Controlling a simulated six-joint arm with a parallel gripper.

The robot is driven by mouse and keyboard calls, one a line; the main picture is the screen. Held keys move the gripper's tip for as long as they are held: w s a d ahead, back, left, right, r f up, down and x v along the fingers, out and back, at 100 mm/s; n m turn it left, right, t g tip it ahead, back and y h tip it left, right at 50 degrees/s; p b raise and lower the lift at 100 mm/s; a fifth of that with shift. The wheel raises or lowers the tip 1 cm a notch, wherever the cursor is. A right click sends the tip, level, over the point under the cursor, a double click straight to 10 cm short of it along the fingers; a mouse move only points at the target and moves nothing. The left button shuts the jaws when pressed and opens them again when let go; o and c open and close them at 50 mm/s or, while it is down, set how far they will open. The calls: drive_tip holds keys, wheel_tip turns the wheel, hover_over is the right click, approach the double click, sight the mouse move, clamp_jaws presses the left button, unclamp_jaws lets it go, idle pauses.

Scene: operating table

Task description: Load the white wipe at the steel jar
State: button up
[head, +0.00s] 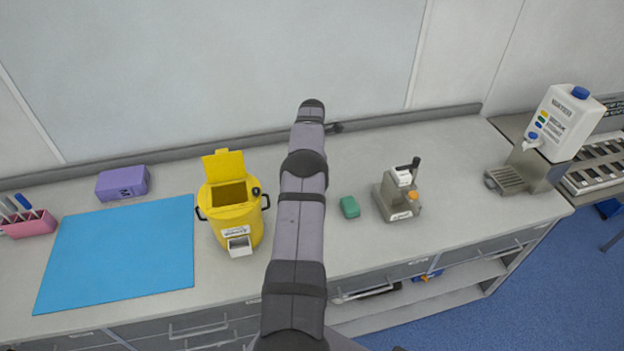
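No thing that I can clearly name as a white wipe or a plain steel jar shows. A small grey metal device (397,199) stands right of the middle of the counter. It has a black lever, an orange knob and a white block (402,177) on its top; I cannot tell whether this block is the wipe. My arm rises through the middle of the head view and hides the counter behind it. My gripper cannot be made out. A small dark part shows beside the arm's upper end, and I cannot tell what it is.
A yellow bin (237,218) with its lid up stands left of my arm. A green block (350,207) lies right of it. A blue mat (120,250), purple box (123,183) and pink holder (30,224) are left. A white jug (564,122) stands far right. The counter (455,180) between is clear.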

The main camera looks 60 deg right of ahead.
drive_tip(key=shift+a+f+b, duration=0.1)
drive_tip(key=shift+f+b, duration=0.5)
drive_tip(key=shift+b, duration=0.05)
idle(2.2)
drive_tip(key=shift+r, duration=0.1)
drive_tip(key=shift+r+p, duration=1.9)
drive_tip(key=shift+r, duration=1.6)
drive_tip(key=shift+f, duration=0.1)
